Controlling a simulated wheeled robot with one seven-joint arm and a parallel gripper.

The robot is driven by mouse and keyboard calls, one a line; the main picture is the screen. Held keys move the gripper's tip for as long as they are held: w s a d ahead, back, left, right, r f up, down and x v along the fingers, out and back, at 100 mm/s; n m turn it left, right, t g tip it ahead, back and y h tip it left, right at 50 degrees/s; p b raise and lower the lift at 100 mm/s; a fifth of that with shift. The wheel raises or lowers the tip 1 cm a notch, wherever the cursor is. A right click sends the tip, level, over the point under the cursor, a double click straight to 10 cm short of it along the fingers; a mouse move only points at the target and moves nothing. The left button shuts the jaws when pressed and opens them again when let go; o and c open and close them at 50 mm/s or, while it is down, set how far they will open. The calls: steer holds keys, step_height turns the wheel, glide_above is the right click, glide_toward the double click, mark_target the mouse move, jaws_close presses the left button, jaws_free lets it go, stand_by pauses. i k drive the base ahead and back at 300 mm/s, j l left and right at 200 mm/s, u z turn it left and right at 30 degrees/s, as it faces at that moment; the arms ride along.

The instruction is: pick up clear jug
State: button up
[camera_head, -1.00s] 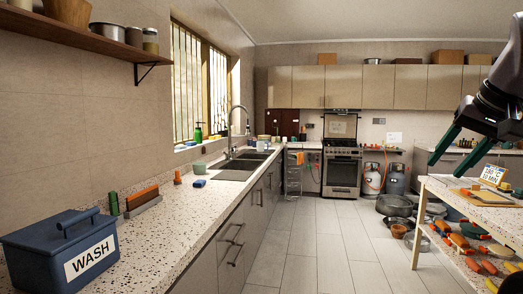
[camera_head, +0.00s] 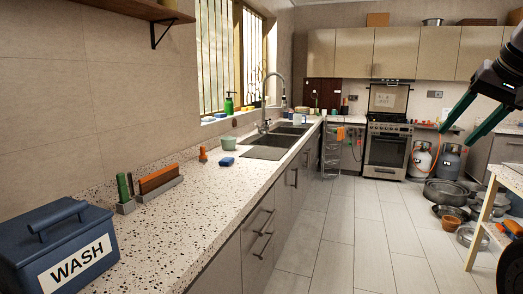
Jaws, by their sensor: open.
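I cannot make out a clear jug in this view. My gripper (camera_head: 457,136) is at the upper right, with two green fingers spread apart. It is open and empty, held in the air in front of the far cabinets and floor. Part of my arm is cut off by the right edge.
A terrazzo counter (camera_head: 190,233) runs along the left wall, with a blue WASH box (camera_head: 60,246), a brush holder (camera_head: 158,187) and a sink (camera_head: 270,146). A stove (camera_head: 386,150), gas cylinders (camera_head: 447,162) and pans (camera_head: 444,192) stand at the back. The middle floor is clear.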

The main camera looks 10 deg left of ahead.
mark_target(296, 118)
steer(key=i+u, duration=0.15)
steer(key=i, duration=0.35)
steer(key=i+u, duration=0.1)
steer(key=i, duration=0.35)
steer(key=i+l+u, duration=0.15)
steer(key=i, duration=0.35)
steer(key=i+l+u, duration=0.1)
steer(key=i, duration=0.4)
steer(key=i+l+u, duration=0.15)
steer(key=i, duration=0.3)
steer(key=i+l+u, duration=0.1)
steer(key=i+l, duration=0.15)
steer(key=i, duration=0.25)
steer(key=i+l+z, duration=0.5)
steer(key=i+z, duration=0.15)
steer(key=i, duration=0.2)
steer(key=i+l+z, duration=0.1)
steer(key=i+z, duration=0.25)
steer(key=i+l+u, duration=0.1)
steer(key=i, duration=0.5)
steer(key=i+l+u, duration=0.1)
steer(key=i, duration=0.5)
steer(key=i+l+u, duration=0.1)
steer(key=i, duration=0.5)
steer(key=i+l+u, duration=0.25)
steer(key=i+u, duration=0.15)
steer(key=i+l+u, duration=1.1)
steer(key=l, duration=0.4)
